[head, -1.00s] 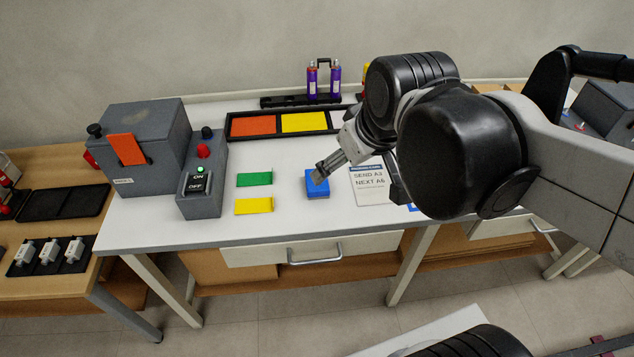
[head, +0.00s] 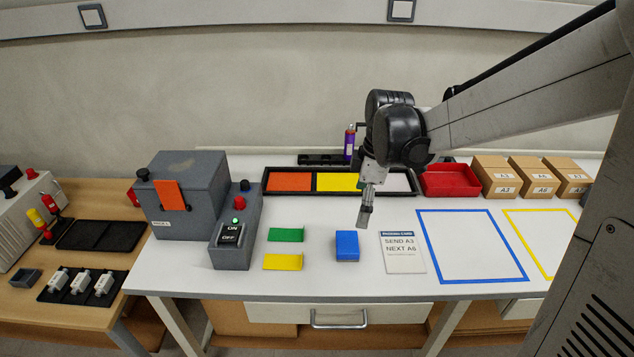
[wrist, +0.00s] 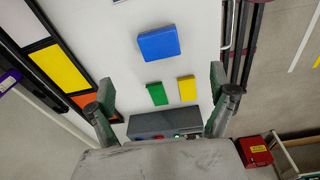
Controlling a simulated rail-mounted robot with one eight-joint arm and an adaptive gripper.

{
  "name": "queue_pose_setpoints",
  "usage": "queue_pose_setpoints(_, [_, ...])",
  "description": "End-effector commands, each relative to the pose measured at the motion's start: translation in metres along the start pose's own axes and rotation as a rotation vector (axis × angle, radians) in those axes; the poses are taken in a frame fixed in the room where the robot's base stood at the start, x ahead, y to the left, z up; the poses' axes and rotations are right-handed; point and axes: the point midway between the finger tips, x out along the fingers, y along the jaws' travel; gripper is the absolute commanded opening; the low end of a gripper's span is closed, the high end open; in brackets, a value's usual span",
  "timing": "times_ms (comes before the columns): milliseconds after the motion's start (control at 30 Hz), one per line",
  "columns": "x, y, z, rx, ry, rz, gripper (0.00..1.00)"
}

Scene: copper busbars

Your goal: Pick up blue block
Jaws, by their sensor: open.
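The blue block (head: 347,246) lies on the white table, right of the green and yellow strips and left of the paper card. In the wrist view the blue block (wrist: 159,44) is ahead of the fingertips, apart from them. My gripper (head: 364,219) is above the table, behind and slightly right of the block in the head view. In the wrist view my gripper (wrist: 160,84) has its two fingers spread wide with nothing between them.
The green strip (head: 286,235) and yellow strip (head: 282,262) lie left of the block. A card (head: 403,252) lies to its right, beyond it a blue-taped square (head: 470,281). A grey switch box (head: 236,228) stands left. A black divided tray (head: 314,193) is behind.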

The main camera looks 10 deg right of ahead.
Motion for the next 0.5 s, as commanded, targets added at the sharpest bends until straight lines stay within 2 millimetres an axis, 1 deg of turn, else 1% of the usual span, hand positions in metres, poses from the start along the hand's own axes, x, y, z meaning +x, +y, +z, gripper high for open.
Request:
queue_pose_setpoints(33, [0.005,0.005,0.0,-0.027,0.0,-0.013,0.9])
queue_pose_setpoints(100, [0.01,0.009,0.001,-0.059,0.0,-0.027,0.9])
queue_pose_setpoints(267, [0.021,0.011,0.001,-0.09,0.001,-0.039,0.9])
queue_pose_setpoints(367, [0.035,0.011,0.001,-0.091,0.001,-0.04,0.9])
queue_pose_setpoints(500, [0.061,0.009,0.001,-0.091,0.001,-0.039,0.9])
